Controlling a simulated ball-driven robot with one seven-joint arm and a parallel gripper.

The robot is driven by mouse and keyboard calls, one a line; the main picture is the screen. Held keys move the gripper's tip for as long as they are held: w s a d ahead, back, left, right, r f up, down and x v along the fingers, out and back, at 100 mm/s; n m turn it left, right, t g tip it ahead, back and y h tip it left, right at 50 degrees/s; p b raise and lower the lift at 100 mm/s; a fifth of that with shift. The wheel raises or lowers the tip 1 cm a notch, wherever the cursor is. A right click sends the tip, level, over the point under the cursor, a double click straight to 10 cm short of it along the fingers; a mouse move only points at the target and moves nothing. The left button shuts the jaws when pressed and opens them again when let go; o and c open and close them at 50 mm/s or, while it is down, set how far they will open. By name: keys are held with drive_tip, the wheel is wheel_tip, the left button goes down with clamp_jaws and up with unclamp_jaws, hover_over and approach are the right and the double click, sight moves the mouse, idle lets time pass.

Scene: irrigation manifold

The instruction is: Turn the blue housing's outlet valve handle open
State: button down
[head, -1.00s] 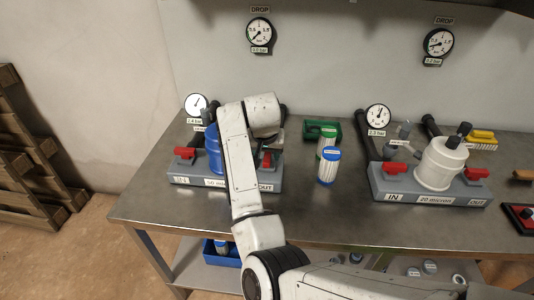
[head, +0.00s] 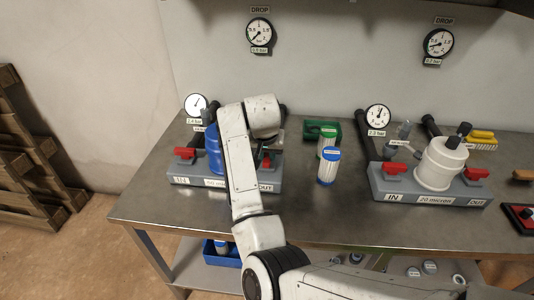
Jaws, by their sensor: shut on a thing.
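The blue housing (head: 213,150) stands on a grey base (head: 222,183) at the left of the bench, partly hidden behind my arm. The base has an IN label on its left and an OUT label on its right. The red outlet valve handle (head: 266,162) is above the OUT label, just right of my arm, and only partly visible. My gripper (head: 267,150) points down over this handle and is shut on it. My wrist and the dark shapes around the handle hide most of the fingers. The red inlet handle (head: 185,153) lies sideways on the left.
A white housing (head: 441,163) with two red handles stands on a second base at right. Gauges (head: 259,36) hang on the wall. The bench front is clear.

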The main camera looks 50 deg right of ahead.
drive_tip(key=shift+r+p, duration=0.1)
drive_tip(key=shift+p, duration=0.2)
drive_tip(key=shift+d+r+n+p, duration=0.1)
drive_tip(key=shift+r+n+p, duration=0.05)
drive_tip(key=shift+n+p, duration=0.55)
drive_tip(key=n+p, duration=0.2)
drive_tip(key=p, duration=0.1)
drive_tip(key=shift+s+r+t+y, duration=0.1)
drive_tip(key=shift+t+y, duration=0.3)
drive_tip(key=n+y+p, duration=0.1)
drive_tip(key=n+p, duration=0.1)
drive_tip(key=p, duration=0.1)
drive_tip(key=n+y+p, duration=0.1)
drive_tip(key=n+p, duration=0.1)
drive_tip(key=n, duration=0.1)
drive_tip(key=shift+d+t+p, duration=0.2)
drive_tip(key=shift+t+p, duration=0.2)
drive_tip(key=n, duration=0.1)
drive_tip(key=n+y+p, duration=0.1)
drive_tip(key=n, duration=0.3)
drive_tip(key=shift+d+f+y, duration=0.1)
drive_tip(key=shift+f+y, duration=0.15)
drive_tip(key=shift+y, duration=0.15)
drive_tip(key=shift+n+g+y, duration=0.4)
drive_tip(key=shift+n+y, duration=0.4)
drive_tip(key=shift+n, duration=1.4)
drive_tip(key=c, duration=1)
unclamp_jaws()
drive_tip(key=shift+f, duration=0.1)
